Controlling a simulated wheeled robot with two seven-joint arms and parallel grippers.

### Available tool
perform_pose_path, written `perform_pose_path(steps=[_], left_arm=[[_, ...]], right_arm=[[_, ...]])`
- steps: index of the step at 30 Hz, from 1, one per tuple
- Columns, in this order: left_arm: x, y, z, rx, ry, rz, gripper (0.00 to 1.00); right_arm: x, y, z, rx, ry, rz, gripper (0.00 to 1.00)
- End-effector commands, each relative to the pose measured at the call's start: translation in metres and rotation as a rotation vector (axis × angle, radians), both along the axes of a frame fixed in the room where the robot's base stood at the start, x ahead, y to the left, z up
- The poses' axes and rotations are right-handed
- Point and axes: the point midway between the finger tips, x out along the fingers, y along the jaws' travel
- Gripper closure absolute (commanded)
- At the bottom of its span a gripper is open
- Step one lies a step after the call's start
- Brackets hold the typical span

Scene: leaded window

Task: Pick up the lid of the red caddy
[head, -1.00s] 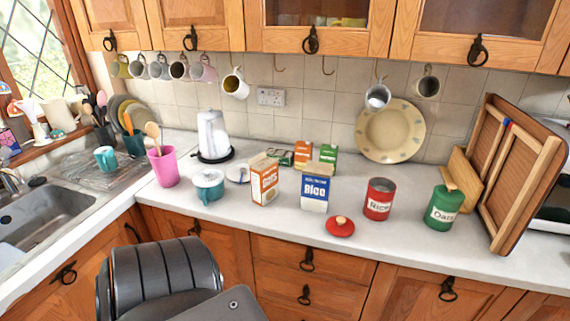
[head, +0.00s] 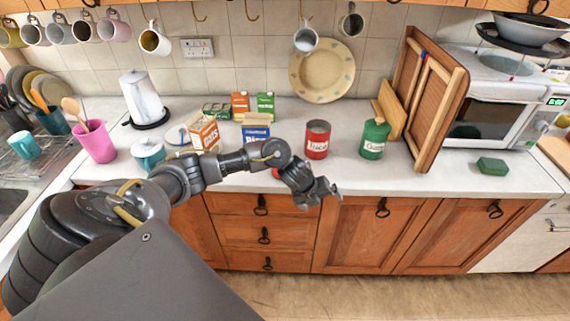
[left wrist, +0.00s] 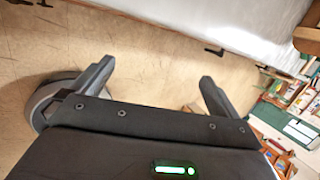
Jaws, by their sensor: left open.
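The red caddy (head: 317,142), labelled "Rice", stands upright and open-topped on the worktop, right of the middle in the head view. Its red lid (head: 276,173) lies on the worktop in front and to the left of it; my left arm covers nearly all of it, with only a small red bit showing. My left gripper (head: 328,191) is in front of the worktop's front edge, right of the lid and apart from it. In the left wrist view the two fingers (left wrist: 158,72) are spread with nothing between them. My right gripper is in neither view.
A green caddy (head: 374,139) with its lid on stands right of the red one. Boxes, including the blue rice box (head: 256,133), stand left. A wooden rack (head: 428,98) leans by the microwave (head: 490,105). A green block (head: 492,166) lies at right. The worktop between is bare.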

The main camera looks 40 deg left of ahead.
Motion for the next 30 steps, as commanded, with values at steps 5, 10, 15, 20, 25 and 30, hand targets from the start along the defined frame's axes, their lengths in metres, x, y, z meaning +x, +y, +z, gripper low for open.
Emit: perform_pose_path(steps=[5, 10, 15, 20, 25, 30], left_arm=[[-0.002, 0.085, 0.087, 0.359, -0.038, -0.281, 0.00], [-0.012, 0.139, 0.120, 0.499, 0.021, -0.364, 0.00], [-0.017, 0.157, 0.129, 0.536, 0.046, -0.382, 0.00], [-0.014, 0.157, 0.118, 0.533, 0.049, -0.384, 0.00], [-0.003, 0.159, 0.091, 0.529, 0.048, -0.381, 0.00], [0.003, 0.161, 0.077, 0.531, 0.048, -0.382, 0.00]], right_arm=[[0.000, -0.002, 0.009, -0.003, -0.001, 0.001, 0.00], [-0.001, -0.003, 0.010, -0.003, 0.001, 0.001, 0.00], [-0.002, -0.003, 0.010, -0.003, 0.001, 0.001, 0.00], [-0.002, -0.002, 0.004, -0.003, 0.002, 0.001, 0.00], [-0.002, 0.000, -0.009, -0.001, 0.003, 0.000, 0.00], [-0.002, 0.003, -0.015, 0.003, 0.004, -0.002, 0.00]])
